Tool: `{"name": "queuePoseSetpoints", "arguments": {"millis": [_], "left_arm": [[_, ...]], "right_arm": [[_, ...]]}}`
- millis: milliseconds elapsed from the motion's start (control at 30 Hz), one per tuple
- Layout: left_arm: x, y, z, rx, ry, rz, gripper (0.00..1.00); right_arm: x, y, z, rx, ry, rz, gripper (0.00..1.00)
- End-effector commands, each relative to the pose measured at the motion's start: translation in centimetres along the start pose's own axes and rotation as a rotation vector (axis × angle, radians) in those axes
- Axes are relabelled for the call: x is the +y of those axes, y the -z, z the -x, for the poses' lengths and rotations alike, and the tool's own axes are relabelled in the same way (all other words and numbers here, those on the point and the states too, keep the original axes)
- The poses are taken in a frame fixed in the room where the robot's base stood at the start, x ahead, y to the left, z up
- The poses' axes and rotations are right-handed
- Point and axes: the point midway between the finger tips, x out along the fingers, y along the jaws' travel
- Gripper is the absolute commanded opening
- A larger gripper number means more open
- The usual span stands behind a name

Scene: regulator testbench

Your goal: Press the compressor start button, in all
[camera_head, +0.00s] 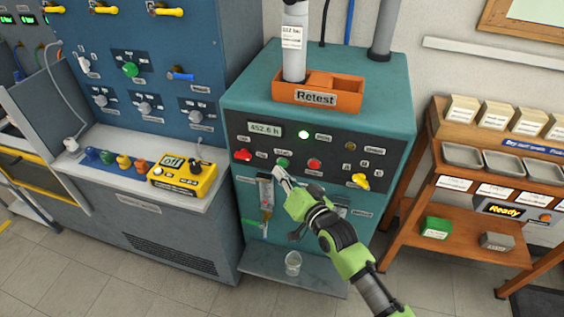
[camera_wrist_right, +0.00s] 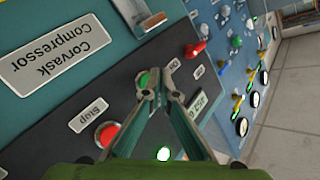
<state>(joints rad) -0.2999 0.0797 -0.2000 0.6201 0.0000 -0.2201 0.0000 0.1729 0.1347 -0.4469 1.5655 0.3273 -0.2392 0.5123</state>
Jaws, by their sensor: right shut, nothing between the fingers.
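The green start button (camera_head: 283,162) is on the dark panel of the teal compressor (camera_head: 235,105), between a red rotary switch (camera_head: 242,155) and the red stop button (camera_head: 313,165). My right gripper (camera_head: 279,172) is shut and empty, its tips just below the green button in the head view. In the right wrist view the closed fingertips (camera_wrist_right: 160,94) lie right beside the green button (camera_wrist_right: 143,80) and partly cover it. I cannot tell whether they touch it. The stop button (camera_wrist_right: 106,134) also shows there. My left gripper is out of view.
A lit green lamp (camera_head: 303,134) and a display reading 452.6 h (camera_head: 265,130) sit above the buttons. A yellow handle (camera_head: 360,181) is at the panel's right. An orange Retest tray (camera_head: 318,98) tops the cabinet. A glass (camera_head: 293,263) stands on the lower shelf.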

Motion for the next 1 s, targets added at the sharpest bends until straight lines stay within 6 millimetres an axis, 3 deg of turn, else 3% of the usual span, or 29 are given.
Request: {"name": "queuePoseSetpoints", "arguments": {"millis": [367,800,1000], "left_arm": [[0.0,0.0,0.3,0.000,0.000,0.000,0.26],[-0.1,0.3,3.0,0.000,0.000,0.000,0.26],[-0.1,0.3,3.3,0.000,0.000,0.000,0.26]], "right_arm": [[-0.2,-0.2,0.2,-0.001,0.000,0.001,0.00],[-2.4,-2.1,3.1,-0.002,0.000,-0.001,0.00],[-2.7,-2.7,3.7,-0.001,-0.001,0.001,0.00]]}}
